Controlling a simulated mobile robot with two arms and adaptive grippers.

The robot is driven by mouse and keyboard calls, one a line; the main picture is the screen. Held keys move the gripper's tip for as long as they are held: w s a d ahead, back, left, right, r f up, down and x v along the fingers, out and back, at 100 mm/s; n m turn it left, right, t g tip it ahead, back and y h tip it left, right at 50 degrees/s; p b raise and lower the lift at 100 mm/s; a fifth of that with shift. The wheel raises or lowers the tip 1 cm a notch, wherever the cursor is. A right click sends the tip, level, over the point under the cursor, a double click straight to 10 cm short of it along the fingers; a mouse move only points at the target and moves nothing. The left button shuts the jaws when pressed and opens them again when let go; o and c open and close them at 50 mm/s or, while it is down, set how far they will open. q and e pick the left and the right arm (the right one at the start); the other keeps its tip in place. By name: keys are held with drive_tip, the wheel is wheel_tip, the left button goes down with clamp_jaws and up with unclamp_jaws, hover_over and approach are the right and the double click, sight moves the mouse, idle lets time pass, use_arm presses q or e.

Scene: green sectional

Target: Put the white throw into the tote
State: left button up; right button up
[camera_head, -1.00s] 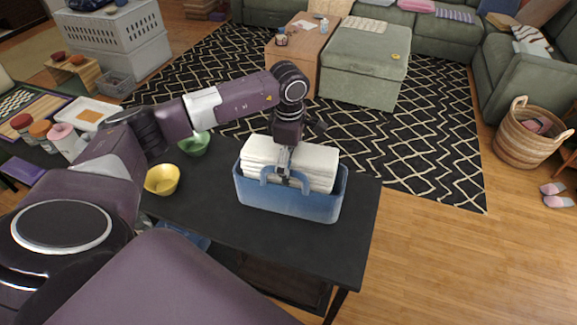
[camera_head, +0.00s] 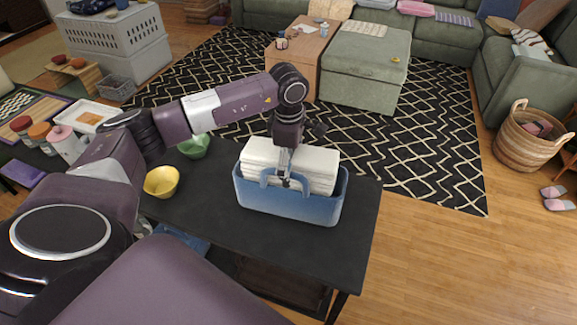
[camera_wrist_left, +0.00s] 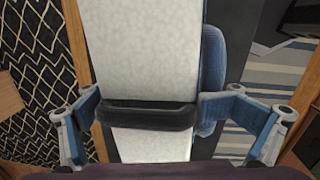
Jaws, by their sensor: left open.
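The white throw (camera_head: 318,160) is a thick folded stack sitting inside the blue tote (camera_head: 290,203), rising above its rim. The tote stands on the dark table. The throw fills much of the left wrist view (camera_wrist_left: 148,50), with the tote's blue wall (camera_wrist_left: 211,75) beside it. My left gripper (camera_head: 284,180) points down at the near side of the throw, by the tote's raised front handle. Its fingers are spread wide in the left wrist view (camera_wrist_left: 170,130). Whether they touch the throw or handle is unclear. My right gripper is not in view.
A yellow bowl (camera_head: 161,181) and a green bowl (camera_head: 195,146) stand left of the tote on the dark table (camera_head: 260,238). The table's right end is clear. A green ottoman (camera_head: 363,70) and a wicker basket (camera_head: 522,148) stand beyond, on the floor.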

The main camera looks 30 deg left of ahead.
sight(294, 152)
use_arm(q)
drive_tip(key=r, duration=0.2)
drive_tip(key=w+r, duration=0.1)
drive_tip(key=r, duration=0.1)
drive_tip(key=shift+r, duration=0.4)
drive_tip(key=r, duration=0.2)
drive_tip(key=s+r, duration=0.1)
drive_tip(key=r, duration=0.1)
drive_tip(key=s+r, duration=0.1)
drive_tip(key=r, duration=0.1)
drive_tip(key=shift+r+p, duration=0.25)
drive_tip(key=shift+p, duration=0.05)
drive_tip(key=shift+w+r, duration=0.15)
drive_tip(key=shift+r, duration=0.05)
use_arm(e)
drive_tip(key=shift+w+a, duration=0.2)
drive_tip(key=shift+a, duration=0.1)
